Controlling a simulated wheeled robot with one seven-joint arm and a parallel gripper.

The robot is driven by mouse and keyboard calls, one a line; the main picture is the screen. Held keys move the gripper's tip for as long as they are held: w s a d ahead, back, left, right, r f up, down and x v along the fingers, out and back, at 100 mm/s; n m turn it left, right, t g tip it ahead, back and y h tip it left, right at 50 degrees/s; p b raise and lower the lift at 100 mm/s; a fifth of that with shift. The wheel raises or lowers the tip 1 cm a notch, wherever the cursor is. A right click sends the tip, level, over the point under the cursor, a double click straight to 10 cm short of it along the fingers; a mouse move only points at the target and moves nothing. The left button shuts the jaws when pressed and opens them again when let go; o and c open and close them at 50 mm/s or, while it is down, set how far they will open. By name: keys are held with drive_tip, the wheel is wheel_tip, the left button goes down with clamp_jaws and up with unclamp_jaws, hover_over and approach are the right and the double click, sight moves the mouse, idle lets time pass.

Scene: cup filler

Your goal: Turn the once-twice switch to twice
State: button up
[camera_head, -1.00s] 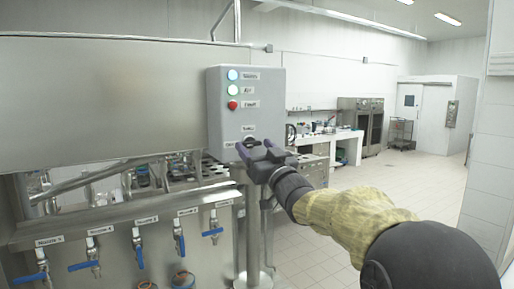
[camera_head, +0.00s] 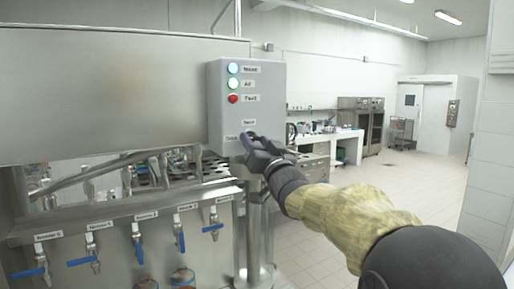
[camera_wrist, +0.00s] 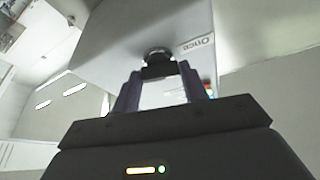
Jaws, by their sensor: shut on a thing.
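The once-twice switch is a dark round knob (camera_wrist: 156,56) low on the front of the grey control box (camera_head: 217,105). In the wrist view it sits at the tips of my gripper (camera_wrist: 160,72), between the two purple fingers, which are shut on it. A label reading "Once" (camera_wrist: 196,45) shows beside the knob. In the head view my gripper (camera_head: 255,146) covers the knob, with small labels above and to its left. Which way the switch points cannot be told.
Blue, green and red buttons (camera_head: 233,99) sit higher on the box. A steel filling machine with blue-handled taps (camera_head: 137,238) stands at the left. A steel post (camera_head: 254,235) rises below the box. Open tiled floor (camera_head: 420,190) lies to the right.

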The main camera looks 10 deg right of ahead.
drive_tip(key=m+h, duration=0.1)
drive_tip(key=m, duration=0.1)
drive_tip(key=m+h+b, duration=0.1)
drive_tip(key=m, duration=0.1)
drive_tip(key=m+h+b, duration=0.1)
drive_tip(key=m, duration=0.1)
drive_tip(key=shift+s+a, duration=0.1)
drive_tip(key=shift+a, duration=0.15)
drive_tip(key=m, duration=0.2)
drive_tip(key=m+g+h+b, duration=0.1)
drive_tip(key=m, duration=0.2)
drive_tip(key=shift+a+r+h, duration=0.1)
drive_tip(key=shift+r+h, duration=0.05)
drive_tip(key=shift+h, duration=0.15)
drive_tip(key=m+g+p, duration=0.1)
drive_tip(key=m, duration=0.1)
drive_tip(key=m+g+h+p, duration=0.1)
drive_tip(key=m+p, duration=0.1)
drive_tip(key=shift+r+m, duration=0.35)
drive_tip(key=shift+m, duration=0.05)
drive_tip(key=shift+m+g+p, duration=0.4)
drive_tip(key=shift+m+p, duration=0.6)
drive_tip(key=shift+p, duration=0.25)
drive_tip(key=shift+f+m+p, duration=0.1)
drive_tip(key=shift+m+p, duration=0.25)
drive_tip(key=shift+m, duration=0.05)
drive_tip(key=shift+f+h, duration=0.1)
drive_tip(key=shift+h, duration=0.2)
drive_tip(key=o, duration=1)
